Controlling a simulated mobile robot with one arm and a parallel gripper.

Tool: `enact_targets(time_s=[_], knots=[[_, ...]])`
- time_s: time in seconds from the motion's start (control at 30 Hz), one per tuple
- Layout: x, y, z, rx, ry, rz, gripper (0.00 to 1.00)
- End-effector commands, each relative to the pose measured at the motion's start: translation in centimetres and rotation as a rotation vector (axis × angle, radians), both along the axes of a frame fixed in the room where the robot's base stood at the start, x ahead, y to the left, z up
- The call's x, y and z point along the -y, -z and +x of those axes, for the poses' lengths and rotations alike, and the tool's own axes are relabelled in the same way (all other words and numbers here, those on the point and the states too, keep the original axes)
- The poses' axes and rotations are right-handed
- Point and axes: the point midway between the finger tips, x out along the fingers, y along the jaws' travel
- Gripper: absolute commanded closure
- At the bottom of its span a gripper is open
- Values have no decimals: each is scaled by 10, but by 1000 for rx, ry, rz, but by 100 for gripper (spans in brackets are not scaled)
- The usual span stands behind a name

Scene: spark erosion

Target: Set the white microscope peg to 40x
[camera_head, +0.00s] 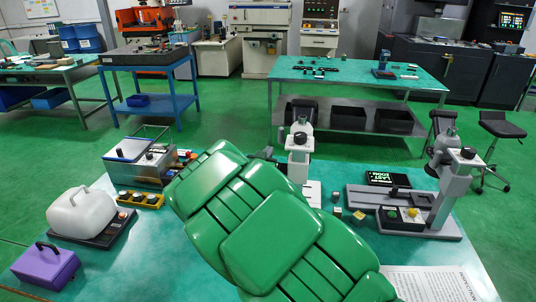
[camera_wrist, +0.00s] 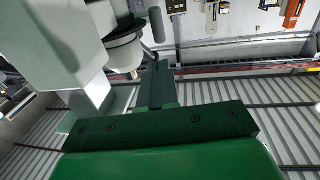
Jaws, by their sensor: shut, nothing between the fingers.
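The white microscope (camera_head: 300,145) stands on the green table behind my green arm, which hides its left side and lower part in the head view. In the wrist view its white body (camera_wrist: 60,40) fills the upper left. A short dark rod (camera_wrist: 157,25) shows just right of the turret; I cannot tell whether this is the peg. No 40x marking is readable. My gripper (camera_wrist: 160,70) is shut and empty, its dark fingers close beside the turret; contact cannot be told.
A second, grey-white microscope (camera_head: 450,175) stands at the right on a grey base. A black display box (camera_head: 392,179) and small cubes (camera_head: 337,211) lie between them. A white canister (camera_head: 80,212) and purple case (camera_head: 45,267) are at the left. A printed sheet (camera_head: 430,284) lies front right.

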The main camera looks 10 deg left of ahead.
Motion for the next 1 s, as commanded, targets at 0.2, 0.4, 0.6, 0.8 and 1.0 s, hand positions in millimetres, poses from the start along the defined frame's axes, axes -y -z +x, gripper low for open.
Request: enact_targets(time_s=[0.2, 0.4, 0.6, 0.8, 1.0], knots=[[6, 0, 24, 0, 3, -1, 100], [9, -1, 46, 2, 3, 1, 100], [11, 0, 69, 0, 2, 1, 100], [15, 2, 91, -2, 2, -1, 100], [16, -1, 107, 1, 1, 1, 100]])
